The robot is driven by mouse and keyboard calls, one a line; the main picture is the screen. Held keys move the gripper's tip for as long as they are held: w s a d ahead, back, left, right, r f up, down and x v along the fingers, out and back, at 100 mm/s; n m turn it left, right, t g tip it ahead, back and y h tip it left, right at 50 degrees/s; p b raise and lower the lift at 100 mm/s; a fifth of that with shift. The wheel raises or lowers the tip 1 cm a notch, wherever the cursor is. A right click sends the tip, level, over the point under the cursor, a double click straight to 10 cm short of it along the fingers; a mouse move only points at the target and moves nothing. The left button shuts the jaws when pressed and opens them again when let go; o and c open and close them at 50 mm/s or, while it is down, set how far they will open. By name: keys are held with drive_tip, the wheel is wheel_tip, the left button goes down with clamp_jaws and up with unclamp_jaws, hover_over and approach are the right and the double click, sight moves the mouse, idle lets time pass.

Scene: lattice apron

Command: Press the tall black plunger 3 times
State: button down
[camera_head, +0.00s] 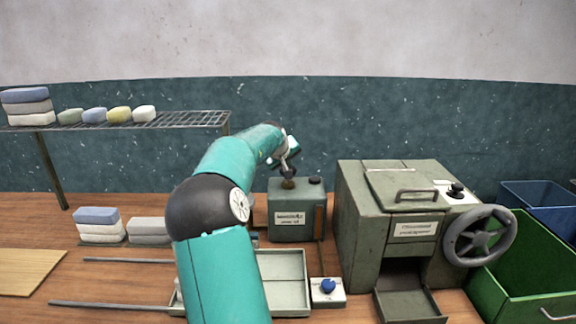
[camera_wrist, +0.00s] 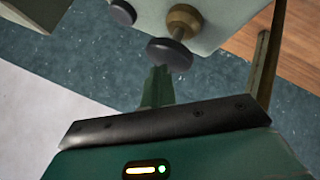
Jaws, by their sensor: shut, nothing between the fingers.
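The tall black plunger has a wide black cap (camera_wrist: 170,54) on a brass stem (camera_wrist: 184,22) in the wrist view. It rises from the top of a grey-green box (camera_head: 290,222); in the head view its brass lower part (camera_head: 288,184) shows while my gripper covers its cap. My gripper (camera_head: 287,163) is over the plunger, bent down from my teal arm. In the wrist view my gripper's shut fingers (camera_wrist: 158,82) end right at the cap's edge; I cannot tell whether they touch it. A shorter black knob (camera_wrist: 122,12) stands beside the plunger.
A larger green machine (camera_head: 386,235) with a handwheel (camera_head: 480,235) stands to the right. A shallow tray (camera_head: 284,280) and a blue-button box (camera_head: 327,290) lie in front. A wire shelf (camera_head: 185,118) with several soap bars is at left.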

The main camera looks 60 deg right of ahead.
drive_tip(key=shift+f, duration=0.75)
idle(0.4)
drive_tip(key=shift+r, duration=2.15)
drive_tip(key=shift+r, duration=0.1)
wheel_tip(320, 180, up, 5)
drive_tip(key=shift+f, duration=0.1)
drive_tip(key=shift+s, duration=0.15)
idle(1.9)
